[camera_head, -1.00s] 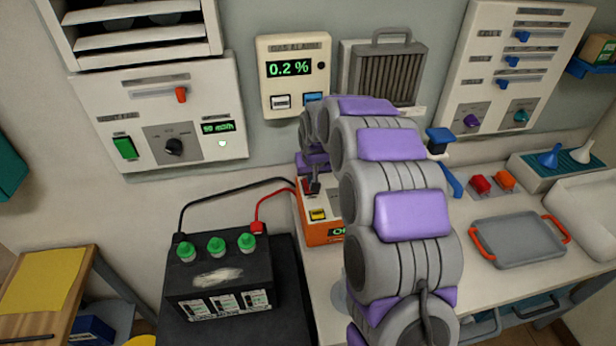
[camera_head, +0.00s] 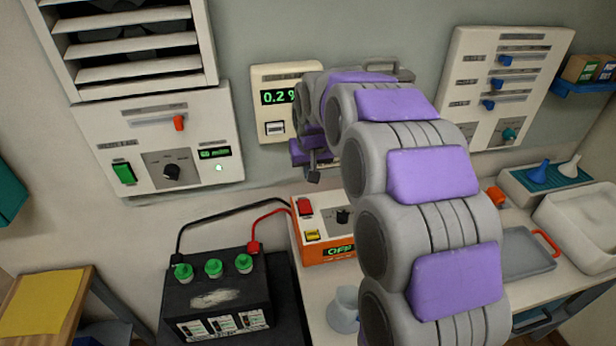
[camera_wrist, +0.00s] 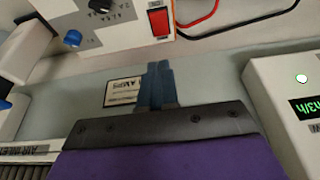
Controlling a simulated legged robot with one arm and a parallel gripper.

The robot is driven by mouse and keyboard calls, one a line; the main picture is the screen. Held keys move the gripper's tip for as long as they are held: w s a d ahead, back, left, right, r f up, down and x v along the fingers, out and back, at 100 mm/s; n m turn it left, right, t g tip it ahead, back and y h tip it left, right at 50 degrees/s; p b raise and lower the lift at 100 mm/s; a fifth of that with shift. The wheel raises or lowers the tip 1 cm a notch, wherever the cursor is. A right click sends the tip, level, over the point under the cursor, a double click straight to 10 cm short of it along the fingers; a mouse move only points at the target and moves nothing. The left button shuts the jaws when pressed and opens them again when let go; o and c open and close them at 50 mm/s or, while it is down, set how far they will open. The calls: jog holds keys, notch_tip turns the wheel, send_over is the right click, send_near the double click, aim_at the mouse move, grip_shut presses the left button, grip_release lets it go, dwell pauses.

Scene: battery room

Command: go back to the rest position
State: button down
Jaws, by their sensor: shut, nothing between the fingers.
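My gripper (camera_wrist: 157,85) is shut and empty in the wrist view, its blue fingers together in front of the grey wall. In the head view my gripper (camera_head: 314,172) is small and dark, in the air in front of the wall, just below the gas alarm box (camera_head: 262,128) and above the orange charger (camera_head: 325,258). My grey and purple arm crosses the middle of the head view and covers part of the alarm display and the bench.
A black battery (camera_head: 215,300) with green caps stands left of the charger, with black and red leads attached. A white fan panel (camera_head: 110,160) is on the wall. A grey tray (camera_head: 525,252) and white sink (camera_head: 585,225) are at the right. A grey jug (camera_head: 343,310) stands beside my arm.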

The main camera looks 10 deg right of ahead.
jog(key=s+f+g, duration=0.3)
jog(key=s+g, duration=0.2)
jog(key=s, duration=3.8)
jog(key=shift+s+a+g, duration=0.2)
jog(key=shift+a+g, duration=0.05)
jog(key=shift+g, duration=0.15)
